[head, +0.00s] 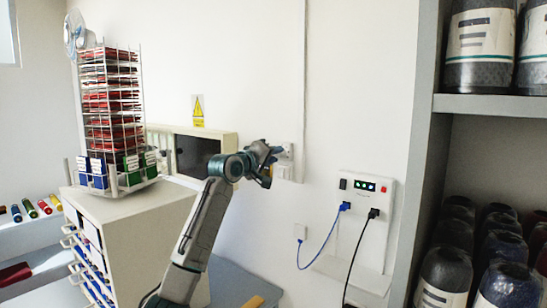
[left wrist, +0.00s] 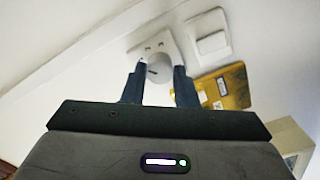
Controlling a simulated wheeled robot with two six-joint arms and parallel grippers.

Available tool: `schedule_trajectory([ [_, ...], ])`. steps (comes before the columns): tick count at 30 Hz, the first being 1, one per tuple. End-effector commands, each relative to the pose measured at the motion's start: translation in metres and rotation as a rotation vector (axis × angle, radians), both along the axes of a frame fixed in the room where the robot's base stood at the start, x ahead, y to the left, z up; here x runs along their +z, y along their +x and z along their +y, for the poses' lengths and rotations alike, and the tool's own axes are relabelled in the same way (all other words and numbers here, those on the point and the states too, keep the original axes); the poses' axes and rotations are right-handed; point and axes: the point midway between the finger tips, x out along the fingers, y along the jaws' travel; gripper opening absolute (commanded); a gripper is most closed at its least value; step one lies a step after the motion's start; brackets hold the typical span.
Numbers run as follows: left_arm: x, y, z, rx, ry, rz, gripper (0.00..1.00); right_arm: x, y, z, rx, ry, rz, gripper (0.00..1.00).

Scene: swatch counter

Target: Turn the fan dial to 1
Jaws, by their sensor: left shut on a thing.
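The fan dial (left wrist: 158,66) is a round light knob on a white wall plate (left wrist: 170,43) in the left wrist view. A small dark mark shows on the knob's face; I cannot read which setting it points to. My left gripper (left wrist: 158,78) has one dark finger on each side of the knob and is shut on it. In the head view my left gripper (head: 268,158) reaches the wall at the white plate (head: 287,150) and hides the dial there. My right gripper is not in view.
A white switch (left wrist: 211,44) sits beside the dial plate, and a yellow thing (left wrist: 224,88) is close to the fingers. A socket panel (head: 364,185) with blue and black cables is on the wall to the right. A swatch rack (head: 111,100) on a drawer cabinet (head: 140,225) stands left.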

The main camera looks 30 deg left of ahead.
Motion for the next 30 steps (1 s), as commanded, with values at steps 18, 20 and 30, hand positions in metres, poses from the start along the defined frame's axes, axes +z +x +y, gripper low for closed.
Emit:
schedule_trajectory([
  [18,0.0,0.0001,0.0,0.0,-0.125,0.01,0.04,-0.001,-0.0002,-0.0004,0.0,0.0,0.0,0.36],
  [20,0.0,0.0001,0.0,0.001,-0.125,0.011,0.04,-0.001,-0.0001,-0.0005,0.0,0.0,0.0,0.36],
  [30,0.0,0.0001,0.0,0.0,-0.124,0.01,0.48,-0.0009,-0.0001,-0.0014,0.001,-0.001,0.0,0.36],
])
